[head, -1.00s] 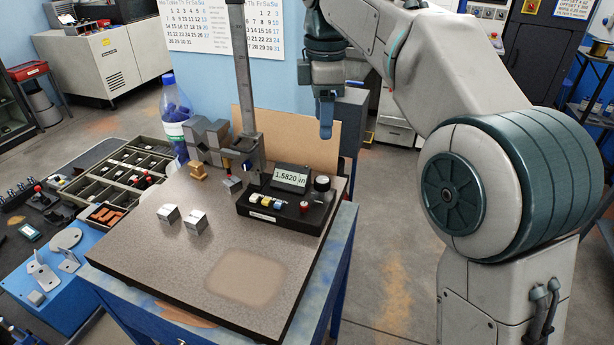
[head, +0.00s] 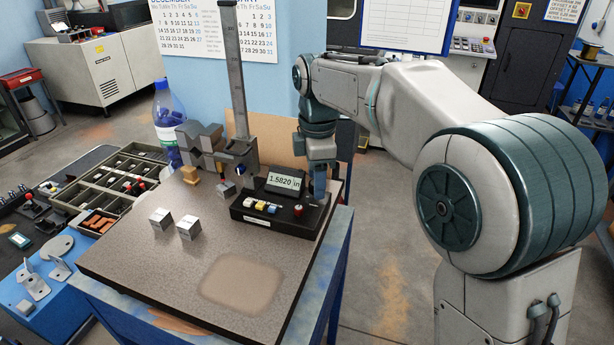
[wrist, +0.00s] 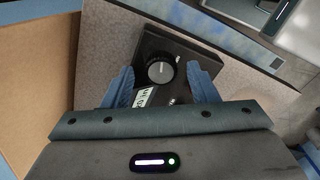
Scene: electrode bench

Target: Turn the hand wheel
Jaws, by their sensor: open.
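The hand wheel (wrist: 161,70) is a round black knob with a pale top on the right end of the black height gauge base (head: 258,222). In the wrist view it lies between the two blue fingers of my gripper (wrist: 163,84), with a gap on each side. In the head view my gripper (head: 319,190) points down over the gauge's right end and hides the wheel. The fingers are open and hold nothing. The gauge display (head: 286,180) reads 1.5820 in.
The gauge column (head: 234,90) rises left of my gripper. Two metal blocks (head: 188,228) stand on the granite plate (head: 140,265), and a bottle (head: 167,125) stands behind. A brown board (head: 238,124) is at the plate's back. The plate's front is clear.

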